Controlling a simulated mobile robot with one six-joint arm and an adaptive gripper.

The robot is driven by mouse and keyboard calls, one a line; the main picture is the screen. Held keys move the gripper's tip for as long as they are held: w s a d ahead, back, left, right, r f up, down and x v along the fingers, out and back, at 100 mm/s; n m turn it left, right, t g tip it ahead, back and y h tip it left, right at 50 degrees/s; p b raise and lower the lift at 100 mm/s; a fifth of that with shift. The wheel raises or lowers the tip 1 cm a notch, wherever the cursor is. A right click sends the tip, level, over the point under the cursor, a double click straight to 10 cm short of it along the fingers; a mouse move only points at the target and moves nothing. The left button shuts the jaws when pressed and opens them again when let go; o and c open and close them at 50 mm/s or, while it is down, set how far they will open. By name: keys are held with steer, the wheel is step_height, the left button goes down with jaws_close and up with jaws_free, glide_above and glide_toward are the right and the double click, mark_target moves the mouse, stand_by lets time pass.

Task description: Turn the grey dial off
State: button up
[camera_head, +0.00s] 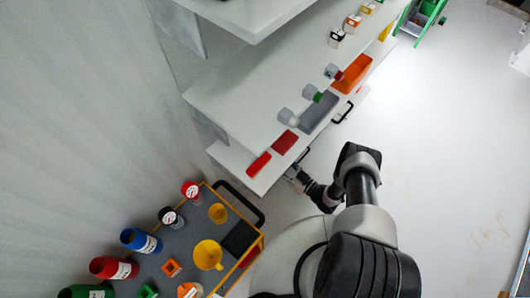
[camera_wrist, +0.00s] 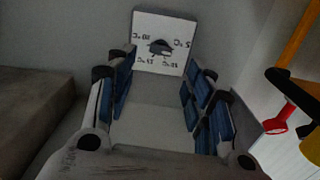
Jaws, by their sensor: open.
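In the wrist view, the grey dial (camera_wrist: 160,47) is a small dark grey knob on a square white plate (camera_wrist: 148,62) with black temperature markings around it. The markings appear upside down. I cannot tell clearly which marking the knob points to. My gripper (camera_wrist: 160,76) is open, its blue-padded fingers spread to either side, with the plate beyond and between the fingertips. Nothing is held. The knob is apart from the fingers. In the head view, my gripper (camera_head: 295,175) is low beside the shelf end, partly under its edge; the dial is hidden there.
A white shelf unit (camera_head: 240,112) carries red pieces (camera_head: 285,141), a grey bin (camera_head: 318,113) and an orange bin (camera_head: 352,74). A cart (camera_head: 187,252) with bottles and a yellow cup (camera_head: 208,255) stands at lower left.

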steer(key=x, duration=0.6)
steer(key=shift+w+a, duration=0.3)
steer(key=shift+c, duration=0.5)
steer(key=c, duration=1)
